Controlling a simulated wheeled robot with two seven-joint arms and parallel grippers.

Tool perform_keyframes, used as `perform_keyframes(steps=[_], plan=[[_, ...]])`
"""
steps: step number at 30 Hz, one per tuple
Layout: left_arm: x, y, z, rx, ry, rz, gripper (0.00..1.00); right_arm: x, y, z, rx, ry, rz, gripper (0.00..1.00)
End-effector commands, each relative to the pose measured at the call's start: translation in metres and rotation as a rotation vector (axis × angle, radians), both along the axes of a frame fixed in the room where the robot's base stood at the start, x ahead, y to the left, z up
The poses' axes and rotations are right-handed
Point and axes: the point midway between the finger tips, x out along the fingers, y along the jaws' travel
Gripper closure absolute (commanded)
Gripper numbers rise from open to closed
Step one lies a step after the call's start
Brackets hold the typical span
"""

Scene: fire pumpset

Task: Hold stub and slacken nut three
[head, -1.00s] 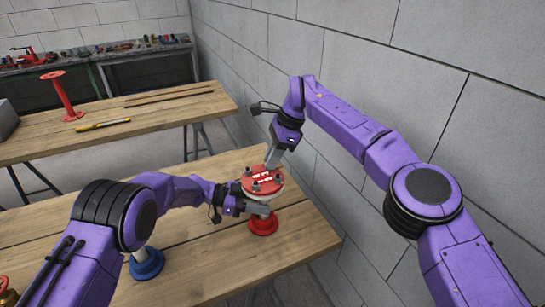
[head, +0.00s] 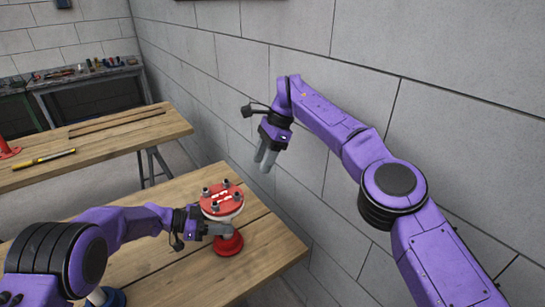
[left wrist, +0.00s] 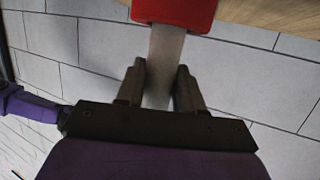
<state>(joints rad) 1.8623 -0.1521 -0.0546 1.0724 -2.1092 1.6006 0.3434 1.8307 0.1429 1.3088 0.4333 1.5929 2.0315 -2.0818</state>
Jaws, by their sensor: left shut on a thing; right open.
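The stub is a grey pipe with a round red top flange (head: 222,198) and a red base (head: 229,243), standing upright on the near table's far right part. Several dark nuts (head: 206,191) stand around the flange; I cannot tell which is nut three. My left gripper (head: 216,228) is shut on the stub's pipe, just below the flange. The left wrist view shows the grey pipe (left wrist: 165,55) between its two fingers, with a red flange at the top. My right gripper (head: 265,162) is open and empty, raised right of and above the flange, apart from it.
The near wooden table (head: 265,262) has bare room right of the stub. A grey block wall (head: 330,205) stands close on the right. A second table (head: 110,140) behind holds a yellow-handled tool (head: 42,159). A blue base (head: 110,297) is partly hidden by my left arm.

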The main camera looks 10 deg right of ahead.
Motion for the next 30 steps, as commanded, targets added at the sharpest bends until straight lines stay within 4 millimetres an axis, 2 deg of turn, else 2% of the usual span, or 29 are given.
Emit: perform_keyframes(steps=[3, 6, 16, 17, 19, 20, 21, 23, 27, 30], plan=[[0.0, -0.001, 0.0, -0.001, 0.0, -0.001, 0.85, 0.004, -0.021, 0.0, -0.001, 0.0, -0.002, 0.54], [0.0, -0.001, 0.0, -0.001, 0.0, -0.001, 0.85, 0.005, -0.03, 0.0, -0.001, 0.0, 0.0, 0.54], [0.0, 0.0, 0.0, -0.001, 0.001, 0.0, 0.85, 0.005, -0.033, 0.0, -0.001, -0.001, 0.002, 0.54], [0.0, 0.0, 0.0, -0.001, 0.001, 0.0, 0.85, 0.005, -0.033, 0.003, 0.0, -0.005, 0.002, 0.54], [0.0, 0.0, 0.0, -0.001, 0.001, 0.0, 0.85, 0.006, -0.03, 0.021, -0.002, -0.035, 0.007, 0.54], [0.0, 0.0, 0.0, -0.001, 0.0, 0.0, 0.85, 0.006, -0.025, 0.035, -0.007, -0.058, 0.018, 0.54], [0.0, 0.0, 0.0, -0.001, 0.0, 0.0, 0.85, 0.0, -0.01, 0.055, -0.029, -0.092, 0.059, 0.54], [0.0, -0.001, 0.0, 0.0, 0.0, 0.0, 0.85, -0.013, 0.023, 0.083, -0.112, -0.14, 0.104, 0.54], [0.0, -0.001, 0.0, -0.001, 0.0, -0.001, 0.85, -0.032, 0.059, 0.101, -0.246, -0.131, -0.165, 0.54], [0.0, -0.001, 0.0, -0.001, 0.0, -0.001, 0.85, -0.042, 0.077, 0.106, -0.301, -0.131, -0.39, 0.54]])
